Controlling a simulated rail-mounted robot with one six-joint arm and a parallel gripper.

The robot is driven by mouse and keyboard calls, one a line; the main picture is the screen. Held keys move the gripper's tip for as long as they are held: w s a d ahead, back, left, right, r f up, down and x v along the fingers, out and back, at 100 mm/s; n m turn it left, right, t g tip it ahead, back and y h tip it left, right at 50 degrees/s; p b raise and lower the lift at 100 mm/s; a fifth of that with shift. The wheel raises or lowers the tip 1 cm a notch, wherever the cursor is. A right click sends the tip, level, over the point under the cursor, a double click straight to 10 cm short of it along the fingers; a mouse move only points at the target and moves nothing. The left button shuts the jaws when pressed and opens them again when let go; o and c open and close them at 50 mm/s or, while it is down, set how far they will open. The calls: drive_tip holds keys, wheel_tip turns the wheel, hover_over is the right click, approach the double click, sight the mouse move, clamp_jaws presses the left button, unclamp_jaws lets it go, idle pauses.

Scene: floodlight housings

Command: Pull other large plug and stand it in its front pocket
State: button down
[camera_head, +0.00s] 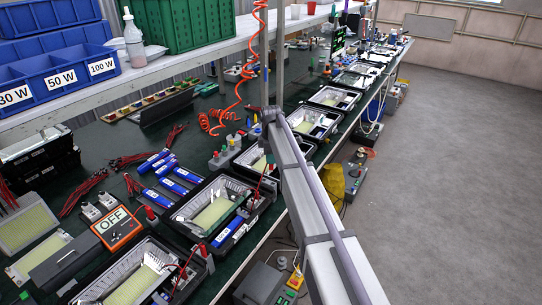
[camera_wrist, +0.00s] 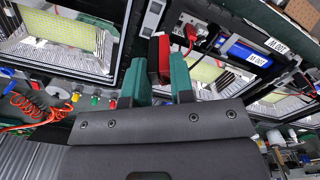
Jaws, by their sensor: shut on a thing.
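My gripper (camera_wrist: 160,88) shows in the wrist view, its two green fingers shut on a red and black plug (camera_wrist: 164,60). The plug sits between the fingertips beside the frame of a floodlight housing (camera_wrist: 112,62); I cannot tell whether it touches anything below. Another red plug (camera_wrist: 191,33) with a cord shows just right of it, near a blue driver (camera_wrist: 243,52). The front pocket cannot be made out clearly.
Open housings (camera_head: 212,203) stand in a row along the green bench, with blue drivers (camera_head: 172,186) to their left. An orange tester reading OFF (camera_head: 117,228) stands at the front left. A red coiled hose (camera_head: 212,122) hangs behind. Blue bins (camera_head: 60,82) line the shelf.

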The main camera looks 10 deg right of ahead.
drive_tip(key=m, duration=0.6)
drive_tip(key=shift+w+d, duration=0.15)
drive_tip(key=shift+d, duration=0.2)
drive_tip(key=shift+f, duration=0.1)
drive_tip(key=shift+f, duration=0.1)
wheel_tip(320, 180, down, 6)
drive_tip(key=b, duration=0.6)
drive_tip(key=shift+r, duration=0.2)
drive_tip(key=shift+f+b, duration=1.15)
drive_tip(key=shift+b, duration=0.05)
drive_tip(key=c, duration=0.9)
unclamp_jaws()
drive_tip(key=shift+r, duration=0.1)
wheel_tip(320, 180, up, 11)
drive_tip(key=p, duration=1.1)
